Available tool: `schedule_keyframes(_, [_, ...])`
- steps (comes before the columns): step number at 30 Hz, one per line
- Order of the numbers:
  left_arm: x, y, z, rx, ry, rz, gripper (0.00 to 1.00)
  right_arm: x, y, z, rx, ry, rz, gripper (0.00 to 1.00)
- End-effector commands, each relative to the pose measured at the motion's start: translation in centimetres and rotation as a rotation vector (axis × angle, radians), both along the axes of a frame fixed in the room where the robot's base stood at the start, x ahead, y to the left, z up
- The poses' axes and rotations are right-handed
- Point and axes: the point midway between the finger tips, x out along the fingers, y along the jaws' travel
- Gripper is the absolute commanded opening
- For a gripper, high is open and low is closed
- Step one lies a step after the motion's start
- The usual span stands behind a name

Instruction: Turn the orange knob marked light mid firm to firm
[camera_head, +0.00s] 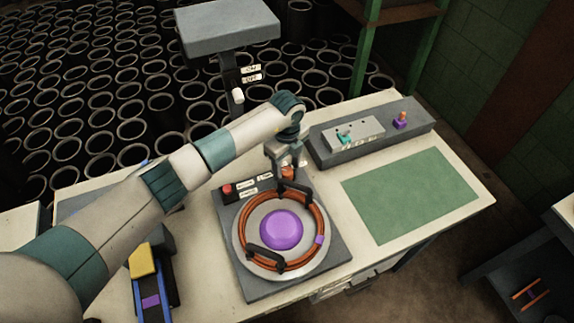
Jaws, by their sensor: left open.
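An orange knob (289,173) shows at the back edge of the grey base plate (234,273), behind the round turntable. It is partly hidden by my left gripper (286,174), which points down over it with its jaws open. The fingers appear to be at or around the knob; whether they touch it I cannot tell. The knob's marking and pointer are too small or hidden to read. My right gripper is not in view.
The turntable carries an orange ring (322,217) with black clamps around a purple dome (281,229). A red button (227,188) is left of the knob. A grey control box (322,148) and green mat (411,196) lie to the right. A grey-headed post (228,27) stands behind.

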Motion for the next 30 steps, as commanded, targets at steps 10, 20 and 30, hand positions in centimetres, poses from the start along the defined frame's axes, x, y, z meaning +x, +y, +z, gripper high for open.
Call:
schedule_keyframes(10, [-0.01, -0.02, -0.6, 0.0, -0.001, 0.0, 0.5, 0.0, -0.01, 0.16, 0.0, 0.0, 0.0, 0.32])
schedule_keyframes(20, [0.0, -0.01, -0.56, 0.0, -0.001, 0.0, 0.09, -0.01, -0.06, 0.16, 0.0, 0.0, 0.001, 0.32])
schedule_keyframes(30, [0.05, 0.04, -0.7, 0.0, -0.001, -0.044, 0.09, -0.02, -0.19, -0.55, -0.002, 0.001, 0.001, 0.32])
